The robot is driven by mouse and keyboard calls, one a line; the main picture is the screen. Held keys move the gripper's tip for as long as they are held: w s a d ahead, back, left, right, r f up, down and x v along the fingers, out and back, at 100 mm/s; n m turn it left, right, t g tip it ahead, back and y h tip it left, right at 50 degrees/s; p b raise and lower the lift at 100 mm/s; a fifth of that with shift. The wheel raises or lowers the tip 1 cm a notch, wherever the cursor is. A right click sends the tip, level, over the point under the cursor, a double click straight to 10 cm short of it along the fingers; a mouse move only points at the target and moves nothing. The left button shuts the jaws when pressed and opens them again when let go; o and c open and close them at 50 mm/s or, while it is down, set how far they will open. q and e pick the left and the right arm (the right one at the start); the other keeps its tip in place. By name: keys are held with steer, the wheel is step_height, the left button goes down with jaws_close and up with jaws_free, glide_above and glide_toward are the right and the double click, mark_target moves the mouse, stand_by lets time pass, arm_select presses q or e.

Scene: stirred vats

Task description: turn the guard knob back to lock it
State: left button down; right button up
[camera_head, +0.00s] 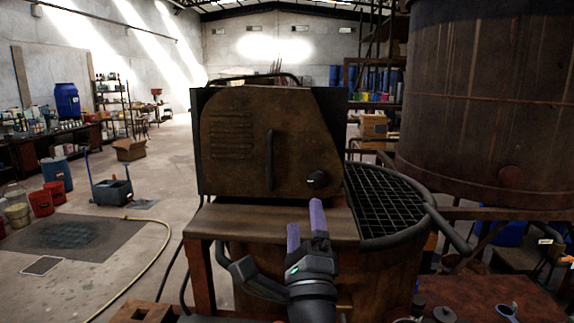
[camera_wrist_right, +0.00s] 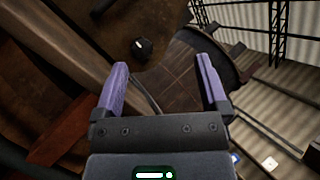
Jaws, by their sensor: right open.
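The guard knob (camera_head: 317,179) is a small black round knob with a pale mark, low on the right of a rusty brown guard panel (camera_head: 235,135). The panel stands upright and has a dark vertical handle (camera_head: 270,160). My right gripper (camera_head: 305,217) is in front of and below the knob, apart from it, with its purple fingers spread and empty. In the right wrist view the knob (camera_wrist_right: 142,46) shows beyond the open fingers (camera_wrist_right: 165,88), nearer the left one. My left gripper is not in view.
A brown ledge (camera_head: 240,222) runs below the panel. A vat with a black grid (camera_head: 385,205) stands right of it, and a large rusty tank (camera_head: 490,100) rises behind. A yellow hose (camera_head: 150,262) lies on the floor at left. Buckets and a cart stand farther left.

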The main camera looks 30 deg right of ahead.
mark_target(315, 181)
steer(key=d+m+g, duration=0.1)
steer(key=m+g, duration=0.1)
steer(key=m, duration=0.1)
steer(key=w+d+r+m+g+p, duration=0.1)
steer(key=m+g, duration=0.1)
steer(key=m, duration=0.1)
steer(key=w+d+r+m+g+p, duration=0.1)
steer(key=m+g, duration=0.1)
steer(key=m, duration=0.1)
steer(key=shift+d+r+g, duration=0.1)
steer(key=shift+d+g, duration=0.2)
steer(key=shift+w+y, duration=0.3)
steer(key=shift+w, duration=0.05)
steer(key=p+x, duration=0.1)
steer(key=x, duration=0.8)
steer(key=shift+d+p, duration=0.2)
steer(key=shift+p, duration=0.1)
steer(key=shift+w+f, duration=0.1)
steer(key=shift+f, duration=0.15)
steer(key=shift+c, duration=0.3)
jaws_close()
